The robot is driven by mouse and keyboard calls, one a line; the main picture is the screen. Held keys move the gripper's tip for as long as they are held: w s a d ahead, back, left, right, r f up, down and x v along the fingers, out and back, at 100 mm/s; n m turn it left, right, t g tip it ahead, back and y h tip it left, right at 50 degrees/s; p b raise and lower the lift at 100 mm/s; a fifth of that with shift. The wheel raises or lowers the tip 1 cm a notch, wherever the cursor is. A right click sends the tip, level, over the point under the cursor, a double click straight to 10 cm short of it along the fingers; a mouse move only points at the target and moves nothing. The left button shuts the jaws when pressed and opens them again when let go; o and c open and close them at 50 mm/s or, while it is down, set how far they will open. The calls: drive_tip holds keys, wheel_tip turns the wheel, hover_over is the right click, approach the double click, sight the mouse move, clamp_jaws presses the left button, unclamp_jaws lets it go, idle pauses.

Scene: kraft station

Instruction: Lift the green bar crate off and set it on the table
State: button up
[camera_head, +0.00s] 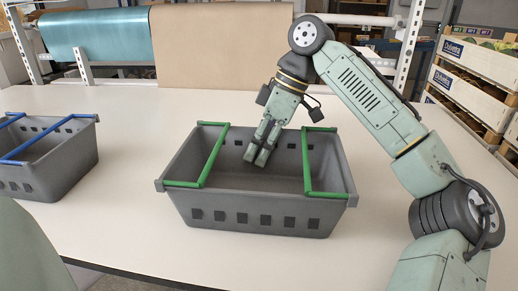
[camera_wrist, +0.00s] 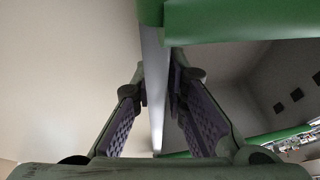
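The green bar crate (camera_head: 255,221) is a grey bin with two green bars, left (camera_head: 212,155) and right (camera_head: 307,160), across its top. It stands level on the white table (camera_head: 120,240). My gripper (camera_head: 257,156) points down over the crate, with its two fingers apart and empty. A green bar (camera_wrist: 240,20) looms at upper right in the wrist view.
A second grey crate with blue bars (camera_head: 48,170) stands at the left, apart from the green bar crate. Shelves of boxes (camera_head: 480,60) are at the right. Teal (camera_head: 97,37) and brown (camera_head: 220,45) rolls hang behind the table. Bare tabletop lies between the crates.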

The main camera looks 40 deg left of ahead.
drive_tip(key=shift+o, duration=1.4)
drive_tip(key=shift+f, duration=0.1)
drive_tip(key=v, duration=1.2)
